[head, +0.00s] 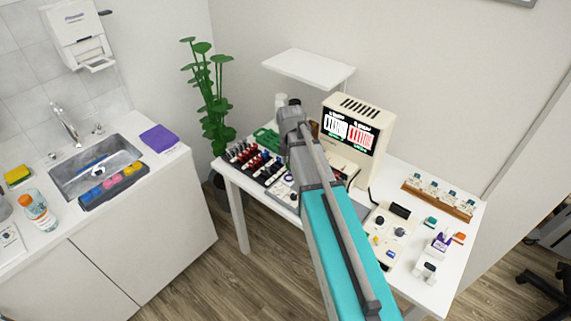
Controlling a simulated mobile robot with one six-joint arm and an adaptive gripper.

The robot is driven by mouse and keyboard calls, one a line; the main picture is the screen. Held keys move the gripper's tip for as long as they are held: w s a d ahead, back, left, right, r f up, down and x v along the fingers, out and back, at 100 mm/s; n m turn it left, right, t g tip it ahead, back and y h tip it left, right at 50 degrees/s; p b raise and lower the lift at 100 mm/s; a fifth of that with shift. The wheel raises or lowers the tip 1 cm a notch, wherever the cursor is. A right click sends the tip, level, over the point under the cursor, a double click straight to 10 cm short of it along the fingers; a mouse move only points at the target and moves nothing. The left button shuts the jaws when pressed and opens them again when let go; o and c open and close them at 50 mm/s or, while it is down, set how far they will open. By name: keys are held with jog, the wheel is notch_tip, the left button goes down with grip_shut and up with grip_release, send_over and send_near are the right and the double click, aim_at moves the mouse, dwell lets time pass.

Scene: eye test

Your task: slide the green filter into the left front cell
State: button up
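A small teal-green block (430,222) lies on the right part of the white table, in front of a wooden rack. It may be the green filter, but it is too small to tell. A larger green object (266,138) lies at the table's back left, partly behind my arm. I cannot make out a left front cell for certain. A cream device with small fittings (379,250) lies flat on the table, partly covered by my arm. My arm reaches over the table from the bottom; its wrist hides whatever is below, and my gripper's fingers do not show.
A cream instrument (362,113) with a lit screen stands at the table's back. The wooden rack (410,187) holds several small items. A purple-and-white item (439,242), an orange block (459,238) and small white containers (425,271) stand at right. Dark racks (246,159) fill the left.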

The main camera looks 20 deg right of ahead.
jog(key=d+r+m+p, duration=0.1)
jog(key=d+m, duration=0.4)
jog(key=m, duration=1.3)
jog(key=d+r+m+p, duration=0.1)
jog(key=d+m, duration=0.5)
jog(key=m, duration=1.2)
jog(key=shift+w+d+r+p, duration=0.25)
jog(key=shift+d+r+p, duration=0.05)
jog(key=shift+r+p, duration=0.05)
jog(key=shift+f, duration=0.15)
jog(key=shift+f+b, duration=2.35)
jog(key=shift+b, duration=0.15)
